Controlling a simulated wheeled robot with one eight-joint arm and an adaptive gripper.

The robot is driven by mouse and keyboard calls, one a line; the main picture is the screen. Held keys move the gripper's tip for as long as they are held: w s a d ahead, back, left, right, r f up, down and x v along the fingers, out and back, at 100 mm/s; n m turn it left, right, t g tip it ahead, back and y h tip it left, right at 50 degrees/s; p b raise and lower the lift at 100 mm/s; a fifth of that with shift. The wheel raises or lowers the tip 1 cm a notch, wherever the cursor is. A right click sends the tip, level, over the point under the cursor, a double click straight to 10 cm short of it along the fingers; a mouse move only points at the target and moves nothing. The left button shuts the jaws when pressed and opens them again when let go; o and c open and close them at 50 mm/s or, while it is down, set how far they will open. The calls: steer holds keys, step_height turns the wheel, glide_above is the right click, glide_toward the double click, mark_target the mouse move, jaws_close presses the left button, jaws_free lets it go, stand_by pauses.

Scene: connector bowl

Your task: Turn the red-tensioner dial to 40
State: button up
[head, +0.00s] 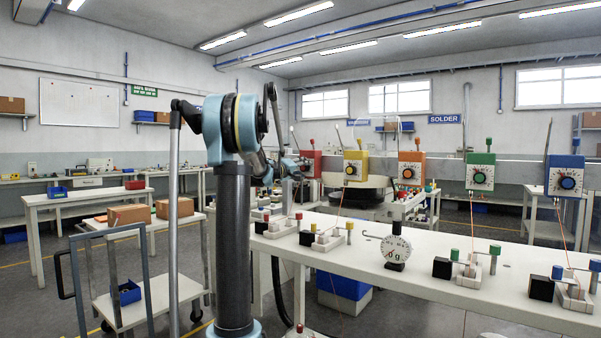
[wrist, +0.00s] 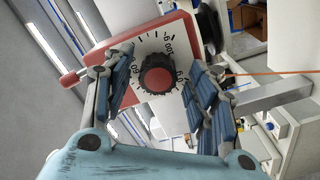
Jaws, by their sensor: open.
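The red tensioner (head: 311,164) stands in the back row in the head view, partly behind my arm. In the wrist view its red housing (wrist: 107,48) carries a white numbered scale (wrist: 150,42), which appears tilted. The dial (wrist: 157,78) is a black ribbed knob with a red centre. My gripper (wrist: 158,72) is open, with one finger on each side of the dial. Gaps show between the fingers and the knob, though the depth is hard to judge. The fingers hide parts of the scale, and I cannot read the dial's setting.
Yellow (head: 355,166), orange (head: 411,170), green (head: 480,171) and blue (head: 566,176) tensioners stand to the right of the red one. The long white table (head: 430,290) holds small fixtures and a round gauge (head: 397,249). An orange wire (wrist: 270,72) runs right from the red tensioner.

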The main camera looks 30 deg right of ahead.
steer(key=shift+d, duration=0.1)
steer(key=shift+c, duration=0.6)
steer(key=c, duration=1)
steer(key=shift+o, duration=0.2)
steer(key=shift+n, duration=0.5)
steer(key=o, duration=1.1)
steer(key=shift+w, duration=0.1)
steer(key=v, duration=1.2)
steer(key=shift+f, duration=0.1)
